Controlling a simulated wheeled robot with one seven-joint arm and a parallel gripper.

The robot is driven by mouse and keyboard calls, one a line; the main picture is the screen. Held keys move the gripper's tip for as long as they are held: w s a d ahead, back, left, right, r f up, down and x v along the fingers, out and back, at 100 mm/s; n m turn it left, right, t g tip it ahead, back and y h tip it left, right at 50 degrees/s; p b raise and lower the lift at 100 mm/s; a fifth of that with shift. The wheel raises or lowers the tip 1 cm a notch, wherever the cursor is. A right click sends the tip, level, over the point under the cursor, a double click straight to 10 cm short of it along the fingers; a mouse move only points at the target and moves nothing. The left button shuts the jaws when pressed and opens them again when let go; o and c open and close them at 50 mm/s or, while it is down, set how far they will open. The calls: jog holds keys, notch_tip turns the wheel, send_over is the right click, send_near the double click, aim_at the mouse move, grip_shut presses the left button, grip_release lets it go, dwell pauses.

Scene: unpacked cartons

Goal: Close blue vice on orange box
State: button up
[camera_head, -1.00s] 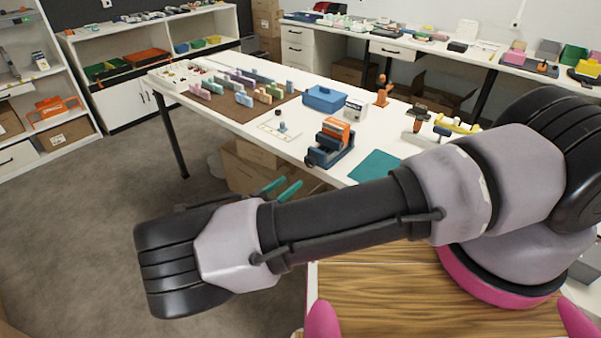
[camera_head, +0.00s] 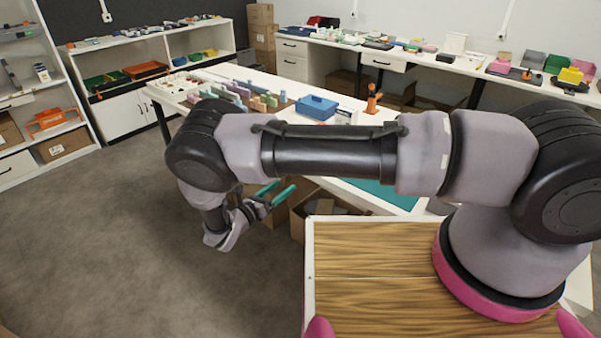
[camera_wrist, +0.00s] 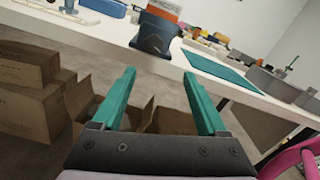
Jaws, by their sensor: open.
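The dark blue vice (camera_wrist: 152,36) stands at the front edge of the white table in the wrist view. The orange box (camera_wrist: 163,10) sits in its top, upright between the jaws; whether the jaws touch it I cannot tell. In the head view my arm hides both. My gripper (camera_head: 277,193) is open and empty, with teal fingers apart, below the table edge. In the wrist view its fingers (camera_wrist: 160,92) point toward the table, with the vice beyond and above them.
Open cardboard cartons (camera_wrist: 85,100) stand on the floor under the table, close to my gripper. A teal mat (camera_wrist: 222,72) lies right of the vice. A blue toolbox (camera_head: 316,107) and colored blocks (camera_head: 240,95) stand farther back. The floor at left is clear.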

jog(key=w+d+n, duration=0.5)
jog(key=w+n, duration=0.2)
jog(key=w, duration=0.2)
jog(key=shift+d+r, duration=0.35)
jog(key=shift+r, duration=0.1)
jog(key=shift+w, duration=0.1)
grip_shut()
